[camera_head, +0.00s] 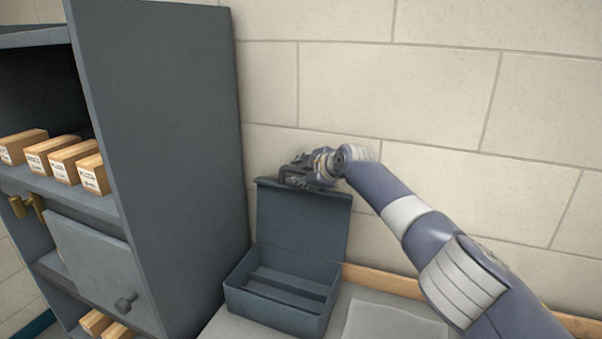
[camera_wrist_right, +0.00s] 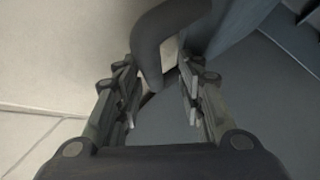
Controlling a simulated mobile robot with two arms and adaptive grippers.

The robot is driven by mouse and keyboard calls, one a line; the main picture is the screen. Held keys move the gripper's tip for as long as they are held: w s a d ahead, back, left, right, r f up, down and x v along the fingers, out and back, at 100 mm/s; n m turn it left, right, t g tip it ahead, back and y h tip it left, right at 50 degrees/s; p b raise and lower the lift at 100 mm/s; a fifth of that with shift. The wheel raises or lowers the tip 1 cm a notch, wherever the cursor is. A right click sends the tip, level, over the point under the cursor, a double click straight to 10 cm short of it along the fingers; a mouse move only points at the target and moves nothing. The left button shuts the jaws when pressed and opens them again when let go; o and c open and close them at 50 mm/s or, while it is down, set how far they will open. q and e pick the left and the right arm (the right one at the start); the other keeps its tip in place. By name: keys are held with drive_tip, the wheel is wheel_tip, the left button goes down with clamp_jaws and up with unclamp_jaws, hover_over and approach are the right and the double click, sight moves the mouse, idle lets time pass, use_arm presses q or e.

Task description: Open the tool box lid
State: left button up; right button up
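The grey-blue tool box (camera_head: 277,313) stands on the counter, and its lid (camera_head: 303,224) is raised to about upright at the back. The interior shows, with long dividers and nothing visible inside. My right gripper (camera_head: 300,175) is at the lid's top edge, near the wall. In the right wrist view its two fingers (camera_wrist_right: 158,90) are apart. A dark curved handle (camera_wrist_right: 152,45) reaches down between them, with a gap beside the right finger. Firm contact cannot be made out. My left gripper is not in view.
A pale flat sheet (camera_head: 393,322) lies on the counter to the right. The tiled wall (camera_head: 440,90) is close behind.

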drive_tip(key=shift+s+d+r, duration=0.3)
drive_tip(key=shift+s+d, duration=0.05)
drive_tip(key=shift+d, duration=0.15)
drive_tip(key=shift+s+d+r, duration=0.15)
drive_tip(key=shift+s+d, duration=0.1)
drive_tip(key=shift+s, duration=0.2)
drive_tip(key=v, duration=0.9)
drive_tip(key=shift+s+r, duration=0.25)
drive_tip(key=shift+s, duration=0.05)
